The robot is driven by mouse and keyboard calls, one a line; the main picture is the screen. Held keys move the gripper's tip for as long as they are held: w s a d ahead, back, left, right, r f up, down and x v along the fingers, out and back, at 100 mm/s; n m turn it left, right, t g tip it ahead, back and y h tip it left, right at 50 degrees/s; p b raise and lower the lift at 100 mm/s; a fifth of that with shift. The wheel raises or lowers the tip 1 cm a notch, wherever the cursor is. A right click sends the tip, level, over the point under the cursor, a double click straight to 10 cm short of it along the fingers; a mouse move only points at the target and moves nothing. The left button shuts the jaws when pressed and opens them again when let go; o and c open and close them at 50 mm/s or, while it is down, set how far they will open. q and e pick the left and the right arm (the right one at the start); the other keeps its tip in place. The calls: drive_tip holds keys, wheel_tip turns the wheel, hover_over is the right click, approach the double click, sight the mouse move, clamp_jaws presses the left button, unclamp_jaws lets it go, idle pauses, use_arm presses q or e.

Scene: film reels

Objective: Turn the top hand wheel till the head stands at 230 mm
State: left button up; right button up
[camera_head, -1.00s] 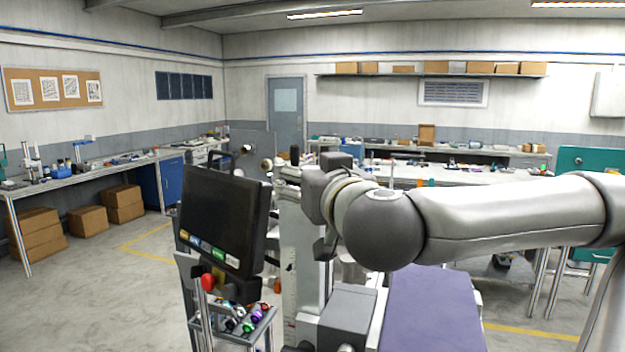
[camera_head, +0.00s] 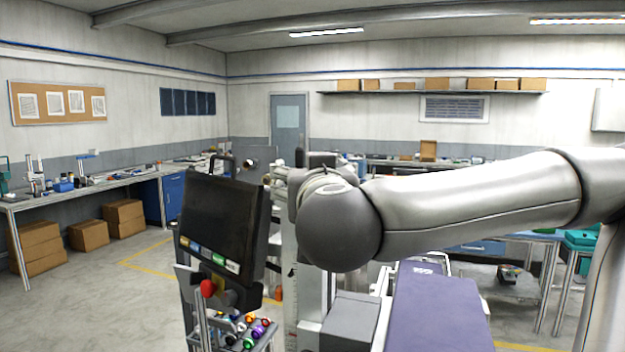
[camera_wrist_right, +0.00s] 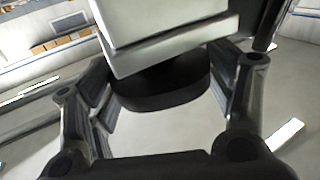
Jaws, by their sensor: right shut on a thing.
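In the right wrist view a dark round hand wheel (camera_wrist_right: 165,88) sits against a pale grey block (camera_wrist_right: 172,40). My right gripper (camera_wrist_right: 163,95) has one finger on each side of the wheel and is shut on it. In the head view my right arm comes in from the right and hides this gripper and the wheel. The machine's pale column (camera_head: 290,280) shows below the arm, with a scale strip too small to read. The head's position cannot be read. My left gripper is in neither view.
A dark monitor (camera_head: 222,225) with a red knob (camera_head: 208,288) stands close left of the column. A tray of coloured parts (camera_head: 245,330) is below it. A grey box (camera_head: 350,318) and a purple surface (camera_head: 435,305) lie at front right. Open floor (camera_head: 110,310) is at the left.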

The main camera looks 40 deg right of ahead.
drive_tip(key=o, duration=1)
drive_tip(key=shift+o, duration=0.2)
wheel_tip(320, 180, up, 10)
